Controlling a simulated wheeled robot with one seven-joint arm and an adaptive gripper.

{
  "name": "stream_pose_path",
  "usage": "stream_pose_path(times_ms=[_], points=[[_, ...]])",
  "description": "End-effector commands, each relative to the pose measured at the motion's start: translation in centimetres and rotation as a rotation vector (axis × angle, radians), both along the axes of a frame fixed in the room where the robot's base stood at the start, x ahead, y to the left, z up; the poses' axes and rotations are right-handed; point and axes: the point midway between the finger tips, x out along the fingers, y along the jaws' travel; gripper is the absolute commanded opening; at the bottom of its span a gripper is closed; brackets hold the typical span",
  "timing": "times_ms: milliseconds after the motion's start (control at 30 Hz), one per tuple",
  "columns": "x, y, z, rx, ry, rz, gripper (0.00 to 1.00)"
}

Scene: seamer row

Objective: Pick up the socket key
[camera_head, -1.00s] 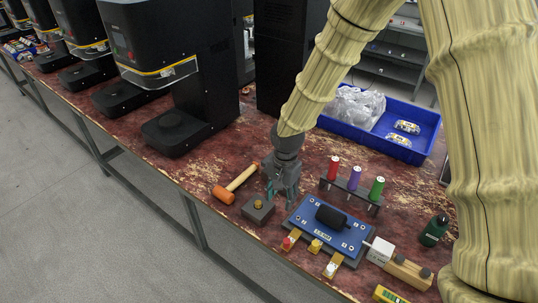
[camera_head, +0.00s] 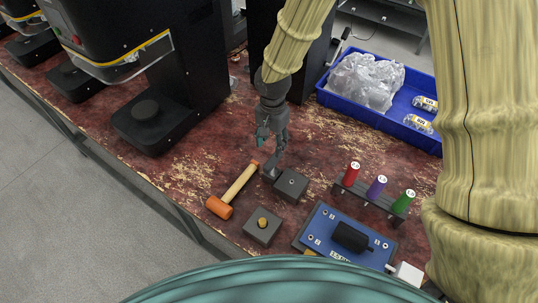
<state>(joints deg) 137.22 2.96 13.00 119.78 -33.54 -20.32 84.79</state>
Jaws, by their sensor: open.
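My gripper (camera_head: 268,152) points down over the table, beside the mallet's handle and the back left of a grey block with a small hole (camera_head: 291,184). Its fingers are apart, and I see nothing held between them. No socket key can be told for sure. Three upright coloured handles with pale labelled tops stand in a dark rack (camera_head: 371,201) to the right of my gripper: red (camera_head: 351,175), purple (camera_head: 376,187) and green (camera_head: 403,202). I cannot tell whether one of them is the socket key.
An orange-headed mallet (camera_head: 219,207) lies left of a grey block with a yellow knob (camera_head: 262,224). A blue bin (camera_head: 405,130) holds clear bags. Black machines (camera_head: 148,112) line the left. Worn tabletop lies between.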

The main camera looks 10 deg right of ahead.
Motion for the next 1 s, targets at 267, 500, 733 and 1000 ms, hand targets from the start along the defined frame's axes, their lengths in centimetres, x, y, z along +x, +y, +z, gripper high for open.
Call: stream_pose_path(times_ms=[267,500,733,1000], points=[[0.8,0.0,-3.0,-0.001,0.010,0.002,0.48],[1.9,0.2,-4.6,-0.001,0.024,0.005,0.48],[1.3,0.1,-6.5,-0.001,0.023,0.007,0.48],[1.5,0.1,-9.1,-0.001,0.025,0.006,0.48]])
